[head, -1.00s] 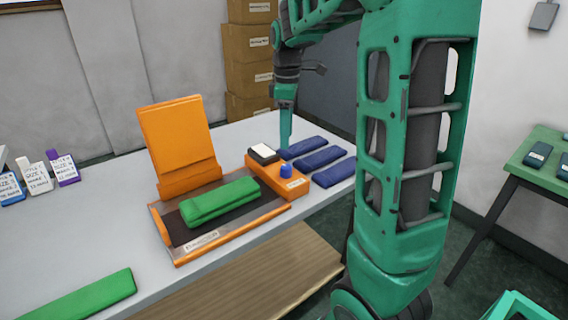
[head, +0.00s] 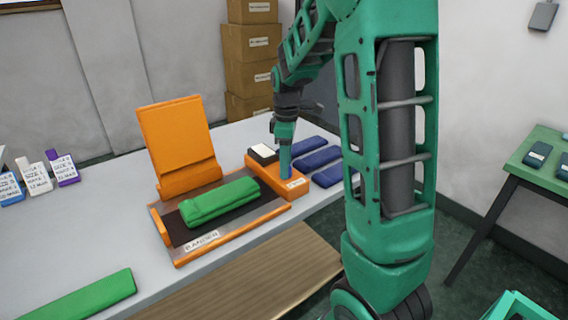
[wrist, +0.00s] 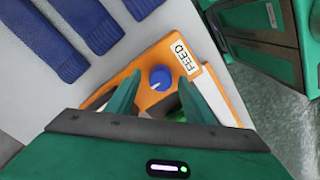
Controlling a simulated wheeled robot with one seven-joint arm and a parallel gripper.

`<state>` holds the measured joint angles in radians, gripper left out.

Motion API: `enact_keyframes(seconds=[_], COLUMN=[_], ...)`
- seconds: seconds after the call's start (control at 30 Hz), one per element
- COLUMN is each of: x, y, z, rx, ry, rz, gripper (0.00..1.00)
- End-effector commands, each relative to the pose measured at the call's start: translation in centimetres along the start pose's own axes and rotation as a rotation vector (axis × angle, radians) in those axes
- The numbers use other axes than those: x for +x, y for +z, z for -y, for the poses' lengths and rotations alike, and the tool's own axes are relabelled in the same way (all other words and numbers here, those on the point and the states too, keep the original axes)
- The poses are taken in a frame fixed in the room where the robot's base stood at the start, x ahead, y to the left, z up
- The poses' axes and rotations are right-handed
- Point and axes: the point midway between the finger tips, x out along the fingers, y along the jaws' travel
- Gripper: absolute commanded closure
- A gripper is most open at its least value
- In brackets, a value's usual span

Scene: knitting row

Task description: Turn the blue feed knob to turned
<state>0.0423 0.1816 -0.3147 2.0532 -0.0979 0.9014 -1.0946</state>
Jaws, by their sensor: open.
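The blue feed knob (wrist: 161,78) stands on an orange control block with a FEED label (wrist: 186,56). In the wrist view a pale mark shows on the knob's top. My gripper (wrist: 153,98) is open, with its two green fingers pointing at the block; the knob shows just beyond and between the fingertips. In the head view my gripper (head: 285,165) points down at the orange block (head: 262,176), right over the knob, and hides most of it. I cannot tell whether the fingers touch the knob.
An orange machine (head: 180,145) with a folded green knit (head: 222,202) on its dark bed stands left of the block. Several dark blue knit pieces (head: 318,158) lie to the right. A green piece (head: 85,296) lies on the table front. Cartons (head: 250,45) are stacked behind.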

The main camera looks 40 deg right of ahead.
Motion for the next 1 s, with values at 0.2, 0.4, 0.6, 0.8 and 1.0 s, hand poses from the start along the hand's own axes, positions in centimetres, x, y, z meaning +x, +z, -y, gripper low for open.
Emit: enact_keyframes(seconds=[0.2,0.4,0.6,0.8,1.0], x=[-0.03,-0.06,-0.08,-0.11,-0.13], y=[-0.01,-0.01,-0.01,-0.01,0.01], z=[-0.01,-0.05,-0.09,-0.12,-0.16], rx=[0.000,0.004,0.050,0.170,0.347], ry=[0.000,0.001,0.002,0.003,0.004], rz=[0.000,0.000,-0.001,-0.001,-0.002], gripper=[0.91,0.93,0.93,0.93,0.93])
